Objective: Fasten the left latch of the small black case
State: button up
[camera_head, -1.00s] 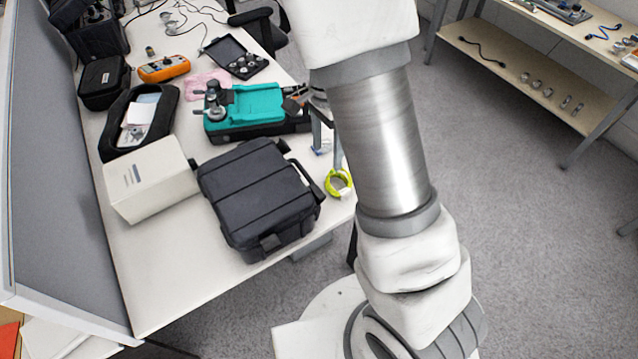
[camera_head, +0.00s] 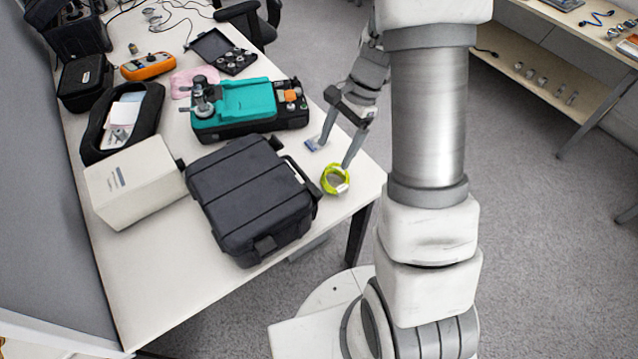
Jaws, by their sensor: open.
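A black case (camera_head: 245,190) with a ridged lid lies with its lid down near the front of the white table. One dark latch (camera_head: 265,245) shows at its near corner, and another dark latch piece (camera_head: 276,143) sticks out at its far right corner. A handle shows along its right side. Whether either latch is fastened is too small to tell. My gripper (camera_head: 334,155) is open and empty, fingers pointing down, to the right of the case and apart from it.
An open black pouch (camera_head: 92,140) and a smaller black case (camera_head: 85,78) lie further left.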

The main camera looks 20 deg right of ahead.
aim_at(315, 189)
jog(key=b+x, duration=0.1)
jog(key=x, duration=1)
jog(key=shift+a+f, duration=0.1)
jog(key=shift+f, duration=0.25)
jog(key=shift+c, duration=0.3)
jog(key=c, duration=1.3)
jog(key=shift+s+a+r+t+h+p, duration=0.2)
jog(key=shift+a+r+t+h+p, duration=0.15)
jog(key=shift+h+p, duration=0.5)
jog(key=shift+a+f+h+p, duration=0.15)
jog(key=shift+h+p, duration=0.15)
jog(key=shift+h, duration=0.35)
jog(key=o, duration=1.4)
jog(key=shift+c, duration=0.2)
